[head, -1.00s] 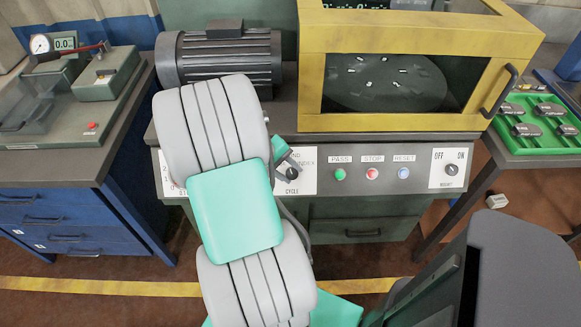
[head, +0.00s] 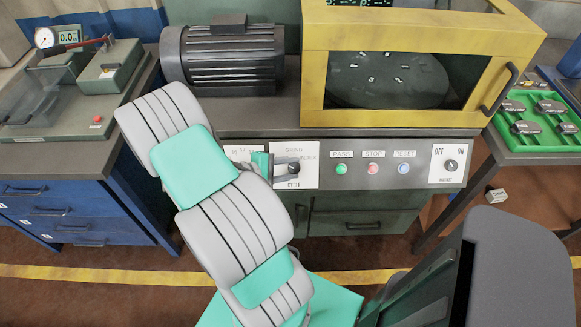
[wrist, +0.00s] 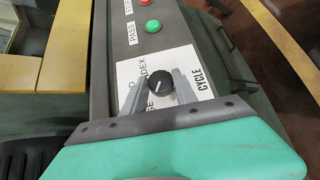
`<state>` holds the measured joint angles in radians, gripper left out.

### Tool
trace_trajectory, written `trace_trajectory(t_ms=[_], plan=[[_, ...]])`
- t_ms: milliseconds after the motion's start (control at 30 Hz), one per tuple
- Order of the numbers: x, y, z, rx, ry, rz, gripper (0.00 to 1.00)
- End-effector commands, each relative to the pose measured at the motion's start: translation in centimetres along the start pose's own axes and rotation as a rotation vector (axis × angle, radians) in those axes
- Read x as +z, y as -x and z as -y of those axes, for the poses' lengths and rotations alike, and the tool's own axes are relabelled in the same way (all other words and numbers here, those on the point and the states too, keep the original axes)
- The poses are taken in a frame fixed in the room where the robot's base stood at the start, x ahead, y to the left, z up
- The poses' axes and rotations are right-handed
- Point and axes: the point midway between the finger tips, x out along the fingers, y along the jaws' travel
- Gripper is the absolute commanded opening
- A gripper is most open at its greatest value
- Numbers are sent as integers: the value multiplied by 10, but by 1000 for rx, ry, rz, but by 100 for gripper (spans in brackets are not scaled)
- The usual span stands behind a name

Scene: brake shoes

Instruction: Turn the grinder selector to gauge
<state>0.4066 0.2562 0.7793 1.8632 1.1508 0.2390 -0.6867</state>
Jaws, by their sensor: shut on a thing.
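The grinder selector is a round black knob (head: 294,168) on a white plate marked CYCLE, with GRIND and INDEX lettering above it in the head view. In the wrist view the knob (wrist: 160,87) has a short white pointer line, and the plate's labels are partly covered by a finger. My gripper (wrist: 159,76) has one grey finger on each side of the knob and is shut on it. In the head view my gripper (head: 269,165) reaches the plate from the left, and my arm hides part of the panel.
Right of the selector are a green PASS button (head: 341,169), a red STOP button (head: 373,169), a blue RESET button (head: 404,169) and an OFF/ON magnet knob (head: 450,166). A yellow-framed guard (head: 400,120) stands above the panel. A motor (head: 225,60) is at back left.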

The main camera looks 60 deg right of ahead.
Motion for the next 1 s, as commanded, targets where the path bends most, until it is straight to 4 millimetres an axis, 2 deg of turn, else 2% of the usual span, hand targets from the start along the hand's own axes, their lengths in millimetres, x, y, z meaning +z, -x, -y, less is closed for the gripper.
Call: trace_trajectory(t_ms=[533, 567, 800, 1000], plan=[[0, 0, 1, 20, 20, 2, 0], [0, 0, 1, 20, 20, 2, 36], [0, 0, 1, 20, 19, 2, 55], [0, 0, 1, 21, 18, 2, 55]])
